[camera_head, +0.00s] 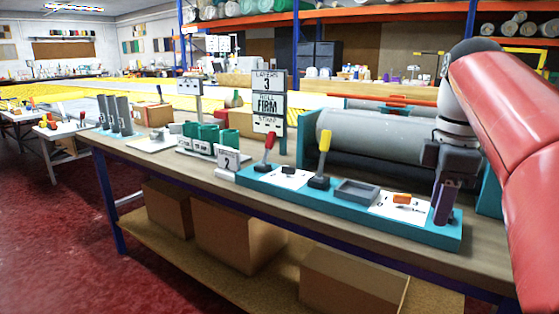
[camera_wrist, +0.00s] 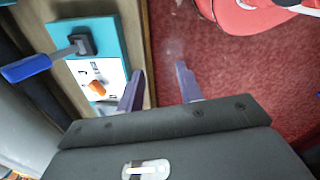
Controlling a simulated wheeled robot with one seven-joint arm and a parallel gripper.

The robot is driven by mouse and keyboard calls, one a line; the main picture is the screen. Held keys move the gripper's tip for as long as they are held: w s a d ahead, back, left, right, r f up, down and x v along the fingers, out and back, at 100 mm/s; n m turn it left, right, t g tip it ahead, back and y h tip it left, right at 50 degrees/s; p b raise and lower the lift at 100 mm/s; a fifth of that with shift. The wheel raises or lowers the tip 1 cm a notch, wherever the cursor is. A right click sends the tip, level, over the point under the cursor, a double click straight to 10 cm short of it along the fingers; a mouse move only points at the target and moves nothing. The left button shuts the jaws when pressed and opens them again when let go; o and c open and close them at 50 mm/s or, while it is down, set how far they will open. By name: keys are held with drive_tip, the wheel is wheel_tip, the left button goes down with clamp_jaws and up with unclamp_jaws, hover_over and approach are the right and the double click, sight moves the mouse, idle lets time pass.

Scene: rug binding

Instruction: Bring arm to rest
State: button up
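My gripper (camera_head: 444,205) hangs down from the red and white arm at the right of the head view, over the right end of a teal board (camera_head: 345,215). In the wrist view its two purple fingers (camera_wrist: 160,85) are apart, with nothing between them. They show over the bench's edge and the red floor. A blue-handled lever (camera_wrist: 40,66) and an orange block (camera_wrist: 97,86) on a white card lie to the left of the fingers there. In the head view the gripper largely hides that end of the board.
The board also bears a red-handled lever (camera_head: 265,155), a yellow-handled lever (camera_head: 321,160) and a grey tray (camera_head: 356,191). A large grey roller (camera_head: 370,138) stands behind. A "LAYERS 3" sign (camera_head: 270,100) stands left. Red floor is open at left.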

drive_tip(key=s+a+f+m+t, duration=0.2)
drive_tip(key=s+a+f+m, duration=0.3)
drive_tip(key=f, duration=0.5)
drive_tip(key=s+a+f+m+t, duration=0.2)
drive_tip(key=s+a+f+m, duration=0.3)
drive_tip(key=f, duration=0.6)
drive_tip(key=s+m, duration=0.2)
drive_tip(key=m, duration=0.1)
drive_tip(key=shift+s+a+t, duration=0.2)
drive_tip(key=shift+s+t, duration=0.2)
